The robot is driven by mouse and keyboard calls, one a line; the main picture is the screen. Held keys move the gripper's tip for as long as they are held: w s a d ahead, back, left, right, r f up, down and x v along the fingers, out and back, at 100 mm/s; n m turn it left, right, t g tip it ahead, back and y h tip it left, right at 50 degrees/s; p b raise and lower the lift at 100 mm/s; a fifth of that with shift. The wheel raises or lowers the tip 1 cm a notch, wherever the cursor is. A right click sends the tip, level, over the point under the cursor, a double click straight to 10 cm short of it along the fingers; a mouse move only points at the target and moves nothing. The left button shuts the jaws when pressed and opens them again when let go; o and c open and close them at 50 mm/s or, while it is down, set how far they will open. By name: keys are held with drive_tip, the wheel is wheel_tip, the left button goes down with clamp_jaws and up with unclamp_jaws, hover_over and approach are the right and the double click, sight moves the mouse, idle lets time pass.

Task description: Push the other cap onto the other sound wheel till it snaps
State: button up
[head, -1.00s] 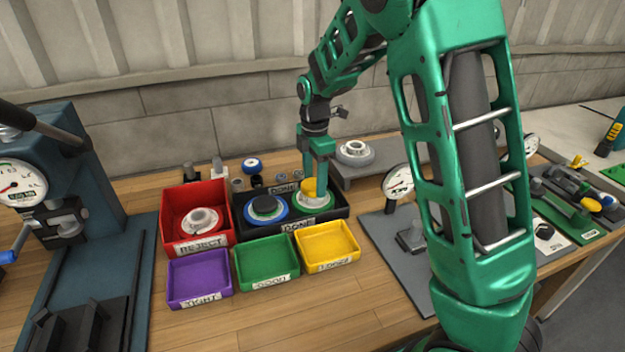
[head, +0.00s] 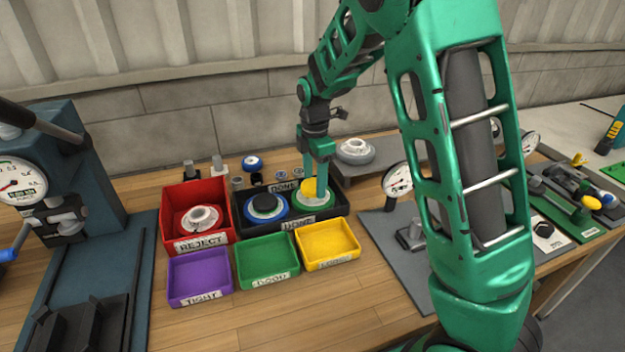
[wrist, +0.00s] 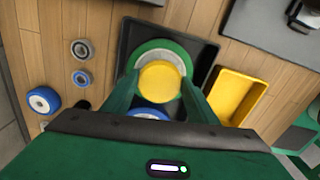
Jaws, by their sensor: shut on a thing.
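My gripper (head: 314,186) is shut on a yellow cap (head: 309,188) over the green-rimmed wheel (head: 328,205) in the right half of the black DONE tray (head: 345,211). In the wrist view the cap (wrist: 160,82) sits between the two fingers and hides much of the green-rimmed wheel (wrist: 147,50). I cannot tell whether the cap is seated or only resting on the hub. A pale, uncapped wheel (head: 200,218) lies in the red REJECT bin (head: 168,228).
Purple (head: 200,278), green (head: 266,260) and yellow (head: 328,243) trays stand in front. A pale round part (head: 355,150) sits on a grey block behind right. A press with a gauge (head: 75,180) is at left; another dial gauge (head: 398,180) stands at right.

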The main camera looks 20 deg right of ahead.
drive_tip(key=shift+f, duration=0.65)
idle(0.8)
drive_tip(key=o, duration=1.1)
wheel_tip(320, 180, up, 11)
drive_tip(key=shift+f, duration=0.1)
